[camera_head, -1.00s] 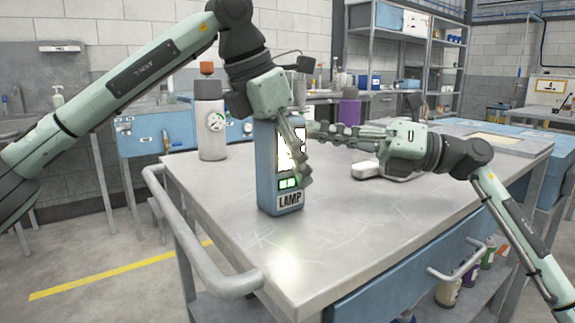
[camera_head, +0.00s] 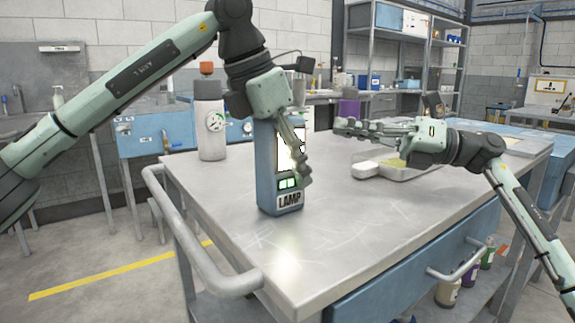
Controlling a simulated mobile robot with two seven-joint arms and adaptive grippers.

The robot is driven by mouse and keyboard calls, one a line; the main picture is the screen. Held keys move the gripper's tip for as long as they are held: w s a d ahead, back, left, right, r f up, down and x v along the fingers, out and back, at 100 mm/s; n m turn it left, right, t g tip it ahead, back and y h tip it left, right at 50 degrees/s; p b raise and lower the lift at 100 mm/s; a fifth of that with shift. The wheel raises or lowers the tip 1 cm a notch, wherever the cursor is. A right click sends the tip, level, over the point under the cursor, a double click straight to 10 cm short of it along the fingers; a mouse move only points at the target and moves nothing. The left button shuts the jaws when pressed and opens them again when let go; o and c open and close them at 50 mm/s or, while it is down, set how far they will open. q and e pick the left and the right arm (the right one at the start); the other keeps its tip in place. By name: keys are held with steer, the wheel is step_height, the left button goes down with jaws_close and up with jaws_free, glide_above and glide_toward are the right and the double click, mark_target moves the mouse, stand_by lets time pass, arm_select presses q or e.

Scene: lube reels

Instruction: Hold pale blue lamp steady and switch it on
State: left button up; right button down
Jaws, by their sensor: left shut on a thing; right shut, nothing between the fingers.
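The pale blue lamp (camera_head: 266,181) stands upright on the metal cart top, with a "LAMP" label near its base. Its front panel is bright white, and two small green lights (camera_head: 288,183) glow above the label. My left gripper (camera_head: 300,165) is shut on the lamp from above, its fingers reaching down over the front and covering part of the panel. My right gripper (camera_head: 340,126) is shut and empty, to the right of the lamp and apart from it, with its fingers pointing left towards it.
A purple-bodied container (camera_head: 349,107) stands behind the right gripper. A shallow tray (camera_head: 392,174) lies on the right of the cart top (camera_head: 345,235). The front of the top is clear.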

arm_select(q)
steer(key=o, duration=1.6)
